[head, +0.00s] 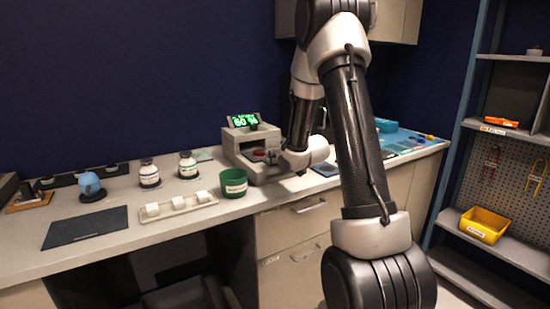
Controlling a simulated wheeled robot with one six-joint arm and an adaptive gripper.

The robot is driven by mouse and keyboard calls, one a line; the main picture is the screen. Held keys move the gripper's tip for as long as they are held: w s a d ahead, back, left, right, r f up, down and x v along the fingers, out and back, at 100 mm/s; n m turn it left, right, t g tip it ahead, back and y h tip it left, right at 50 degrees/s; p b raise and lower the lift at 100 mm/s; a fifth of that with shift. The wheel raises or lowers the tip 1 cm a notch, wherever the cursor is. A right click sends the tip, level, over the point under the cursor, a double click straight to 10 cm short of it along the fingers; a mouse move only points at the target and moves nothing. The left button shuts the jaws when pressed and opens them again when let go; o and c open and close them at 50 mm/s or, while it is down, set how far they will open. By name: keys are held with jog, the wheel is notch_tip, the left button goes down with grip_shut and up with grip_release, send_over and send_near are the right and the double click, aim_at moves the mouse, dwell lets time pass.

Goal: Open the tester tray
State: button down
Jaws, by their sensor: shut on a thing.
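The tester (243,141) is a beige box on the counter with a green lit display on top. Its tray (259,156) shows in the front opening, with a small red part on it. My gripper (281,158) is at the right front of the tester, by the tray's edge. It is shut on what looks like the tray's front. The fingertips are small and partly hidden by my wrist, so the exact grip is hard to make out.
A green cup (233,183) stands just left of the tester's front. A white rack (178,207), two jars (149,174) and a dark mat (86,227) lie further left. Blue mats (398,141) lie right of my arm. Drawers (292,220) are below the counter.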

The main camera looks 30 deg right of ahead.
jog(key=c, duration=1.3)
grip_release()
jog(key=shift+o, duration=0.2)
jog(key=v, duration=0.7)
jog(key=shift+s, duration=0.2)
jog(key=shift+r, duration=0.15)
